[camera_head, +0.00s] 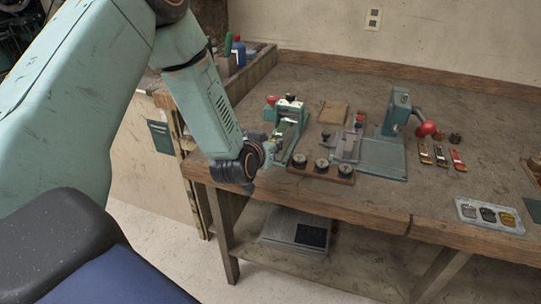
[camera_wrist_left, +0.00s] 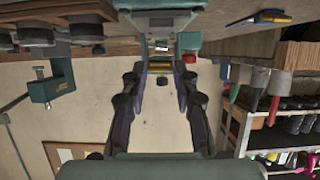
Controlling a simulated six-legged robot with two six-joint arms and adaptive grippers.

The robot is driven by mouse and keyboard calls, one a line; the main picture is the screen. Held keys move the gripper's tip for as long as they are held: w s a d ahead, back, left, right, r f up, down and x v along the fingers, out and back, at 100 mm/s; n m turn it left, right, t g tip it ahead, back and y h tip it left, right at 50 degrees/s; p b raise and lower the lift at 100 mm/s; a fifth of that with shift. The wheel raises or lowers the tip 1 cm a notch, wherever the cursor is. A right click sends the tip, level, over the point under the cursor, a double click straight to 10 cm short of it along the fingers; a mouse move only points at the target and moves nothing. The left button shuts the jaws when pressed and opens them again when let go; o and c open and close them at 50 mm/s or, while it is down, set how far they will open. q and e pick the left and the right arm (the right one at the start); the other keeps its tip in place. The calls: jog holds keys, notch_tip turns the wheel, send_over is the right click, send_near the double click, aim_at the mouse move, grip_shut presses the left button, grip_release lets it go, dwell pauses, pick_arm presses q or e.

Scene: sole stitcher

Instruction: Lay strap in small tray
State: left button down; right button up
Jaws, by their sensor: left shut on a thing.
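The arm of my left gripper (camera_head: 268,150) comes in from the left in the head view. The gripper is low over the bench's near left edge, beside a green bench device (camera_head: 287,124). In the left wrist view my left gripper (camera_wrist_left: 162,72) has its fingers around a small yellow piece (camera_wrist_left: 160,66). I cannot tell for sure whether this is the strap. A small grey tray (camera_head: 465,211) lies near the bench's front edge at the right, well apart from the gripper. It holds several oval pieces. My right gripper is out of view.
A wooden block with dark knobs (camera_head: 320,173) lies at the bench's front. Behind it stands a green press with a red ball handle (camera_head: 426,129). Several small coloured pieces (camera_head: 441,156) lie right of it. Bare bench top lies between these and the tray.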

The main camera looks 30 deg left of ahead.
pick_arm(q)
notch_tip(320, 180, down, 2)
jog(key=shift+s, duration=0.1)
jog(key=shift+f, duration=0.85)
jog(key=shift+f, duration=0.1)
jog(key=c, duration=1)
grip_release()
jog(key=shift+s+b, duration=0.1)
jog(key=shift+b, duration=0.3)
